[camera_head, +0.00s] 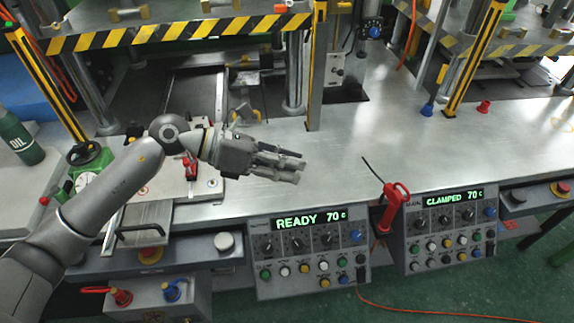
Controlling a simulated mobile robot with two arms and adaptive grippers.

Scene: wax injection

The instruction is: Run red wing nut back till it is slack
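A small red part (190,168), which looks like the red wing nut, shows on the pale plate (150,188) of the left station, under my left forearm. The arm stands partly in front of the plate, and I cannot tell how tight the red part is. My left gripper (290,165) is to the right of the red part, over the bare metal table, with its fingers pointing right. Nothing shows held in it, but its finger gap is not clear from this angle. My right gripper is not in view.
Striped press frames (314,70) rise at the back. Control panels (305,250) reading READY and CLAMPED line the front edge. A red-handled tool (392,205) stands between them. The metal table (340,165) is clear mid-right.

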